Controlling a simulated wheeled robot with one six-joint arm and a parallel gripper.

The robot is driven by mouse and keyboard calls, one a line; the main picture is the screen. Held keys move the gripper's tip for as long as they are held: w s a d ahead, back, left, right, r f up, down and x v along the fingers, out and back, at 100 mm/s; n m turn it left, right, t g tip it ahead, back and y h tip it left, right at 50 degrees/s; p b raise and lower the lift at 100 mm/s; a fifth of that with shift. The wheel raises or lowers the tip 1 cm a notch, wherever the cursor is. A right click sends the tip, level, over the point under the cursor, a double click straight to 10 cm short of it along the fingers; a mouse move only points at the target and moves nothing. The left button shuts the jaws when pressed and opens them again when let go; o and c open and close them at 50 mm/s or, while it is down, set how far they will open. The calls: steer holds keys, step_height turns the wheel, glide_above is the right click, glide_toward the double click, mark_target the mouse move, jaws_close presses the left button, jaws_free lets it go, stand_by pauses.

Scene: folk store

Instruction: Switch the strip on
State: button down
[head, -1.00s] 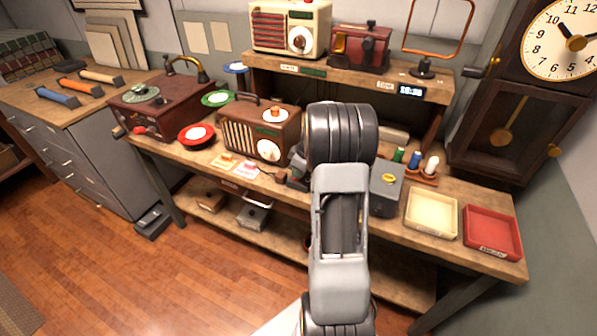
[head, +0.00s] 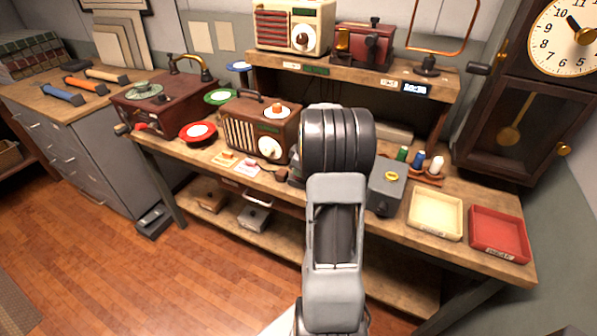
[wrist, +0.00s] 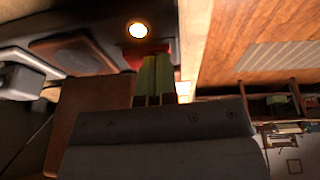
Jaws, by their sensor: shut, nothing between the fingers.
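I cannot pick out the strip with certainty. A pale bar (head: 395,133) lies at the back of the workbench under the shelf, partly hidden by my arm; I cannot tell whether it is the strip. In the head view my arm hides most of my gripper and the bench around it. In the wrist view my gripper (wrist: 155,80) is shut and empty. A red part (wrist: 157,52) shows at or just beyond its fingertips, with a bright round light (wrist: 138,30) beside it. I cannot tell whether the fingers touch the red part.
A wooden radio (head: 262,128) stands left of my arm. A grey box (head: 386,188), spools (head: 418,160), a cream tray (head: 435,215) and a red tray (head: 498,234) are to the right. A shelf (head: 350,78) overhangs the bench.

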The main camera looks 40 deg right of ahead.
steer(key=shift+w+d+r, duration=0.2)
steer(key=shift+d, duration=0.3)
steer(key=shift+r, duration=0.3)
steer(key=r+p, duration=0.1)
steer(key=r, duration=0.2)
steer(key=r+p, duration=0.1)
steer(key=shift+s+a+r+p, duration=0.1)
steer(key=shift+a+r+p, duration=0.05)
steer(key=shift+a+p, duration=0.15)
steer(key=s+b+v, duration=0.1)
steer(key=v, duration=0.8)
steer(key=shift+a, duration=0.55)
